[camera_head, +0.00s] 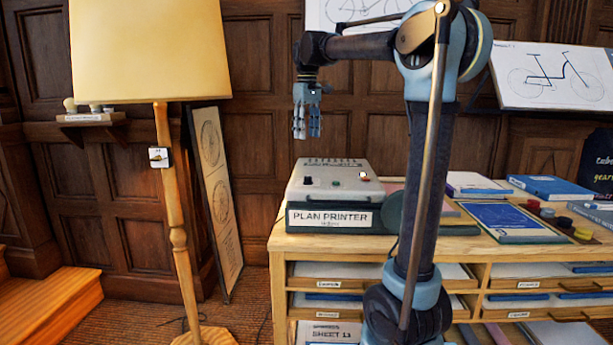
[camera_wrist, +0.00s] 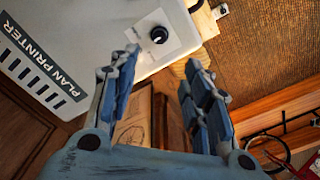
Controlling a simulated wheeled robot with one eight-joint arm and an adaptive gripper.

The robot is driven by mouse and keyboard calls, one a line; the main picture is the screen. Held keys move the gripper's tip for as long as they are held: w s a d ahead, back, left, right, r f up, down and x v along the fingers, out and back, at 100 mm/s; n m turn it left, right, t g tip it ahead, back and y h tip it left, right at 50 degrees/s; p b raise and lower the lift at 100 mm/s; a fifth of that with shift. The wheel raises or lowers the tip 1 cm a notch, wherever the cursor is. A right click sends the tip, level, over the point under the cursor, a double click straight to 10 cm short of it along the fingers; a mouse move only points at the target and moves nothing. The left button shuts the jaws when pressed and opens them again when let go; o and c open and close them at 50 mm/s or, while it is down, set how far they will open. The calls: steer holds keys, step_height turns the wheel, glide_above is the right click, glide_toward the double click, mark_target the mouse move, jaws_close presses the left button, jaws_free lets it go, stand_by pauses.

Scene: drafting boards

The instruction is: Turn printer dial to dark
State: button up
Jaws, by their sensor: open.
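The plan printer (camera_head: 330,190) is a pale grey box with a dark lower part, standing on the left end of the wooden cabinet. In the wrist view its pale casing (camera_wrist: 98,24) carries a round black dial (camera_wrist: 159,34) on a white plate. The dial's markings are too small to read, so its setting cannot be told.
A floor lamp (camera_head: 150,50) with a wide shade stands left of the printer. A framed drawing (camera_head: 216,190) leans on the wall between them. Blue books (camera_head: 550,188) and several small round pots lie right on the cabinet. The air around my gripper is clear.

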mark_target(308, 180)
step_height(308, 180, down, 15)
steer(key=shift+d+f, duration=0.15)
steer(key=shift+f, duration=0.05)
stand_by(0.3)
jaws_close()
